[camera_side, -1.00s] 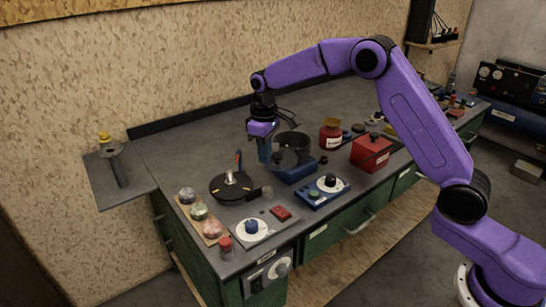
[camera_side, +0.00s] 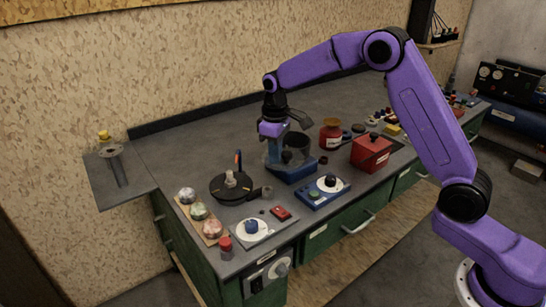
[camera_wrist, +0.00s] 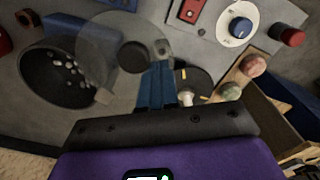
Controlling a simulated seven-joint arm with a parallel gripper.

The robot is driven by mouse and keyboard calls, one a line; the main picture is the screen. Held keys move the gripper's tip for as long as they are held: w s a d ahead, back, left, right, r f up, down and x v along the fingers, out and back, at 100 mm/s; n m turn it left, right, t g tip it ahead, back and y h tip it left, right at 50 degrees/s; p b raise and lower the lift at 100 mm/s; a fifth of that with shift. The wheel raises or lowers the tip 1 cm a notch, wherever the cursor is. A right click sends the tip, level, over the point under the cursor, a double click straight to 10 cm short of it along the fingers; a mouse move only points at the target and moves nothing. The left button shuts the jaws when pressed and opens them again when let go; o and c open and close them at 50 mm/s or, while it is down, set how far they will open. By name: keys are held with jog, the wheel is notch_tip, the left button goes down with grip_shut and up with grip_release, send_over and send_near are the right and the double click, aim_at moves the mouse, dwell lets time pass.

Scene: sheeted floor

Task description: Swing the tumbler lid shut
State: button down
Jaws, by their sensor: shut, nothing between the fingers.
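The tumbler is a dark round drum (camera_side: 300,141) on a blue base (camera_side: 297,173). In the wrist view its open mouth (camera_wrist: 62,82) shows small pale stones inside. The lid (camera_wrist: 103,42) is a clear disc with a black knob (camera_wrist: 133,57); it is swung aside and leaves most of the mouth uncovered. The knob also shows in the side view (camera_side: 287,156). My gripper (camera_side: 274,160) is shut and empty, pointing down at the lid's side away from the drum. Its blue fingers (camera_wrist: 158,75) appear right beside the lid and knob; contact cannot be told.
A black turntable-like device (camera_side: 231,187) stands left of the tumbler. A blue control box (camera_side: 322,191) lies in front, and a red box (camera_side: 371,151) and red jar (camera_side: 330,134) stand to the right. The bench behind the tumbler is mostly clear.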

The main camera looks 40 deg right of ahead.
aim_at(291, 153)
jog(key=shift+s+d, duration=0.6)
jog(key=shift+d, duration=0.45)
jog(key=shift+s+d, duration=0.2)
jog(key=shift+d, duration=0.3)
jog(key=shift+s+d, duration=0.15)
jog(key=shift+d, duration=0.45)
jog(key=shift+s+d, duration=0.1)
jog(key=shift+d, duration=0.9)
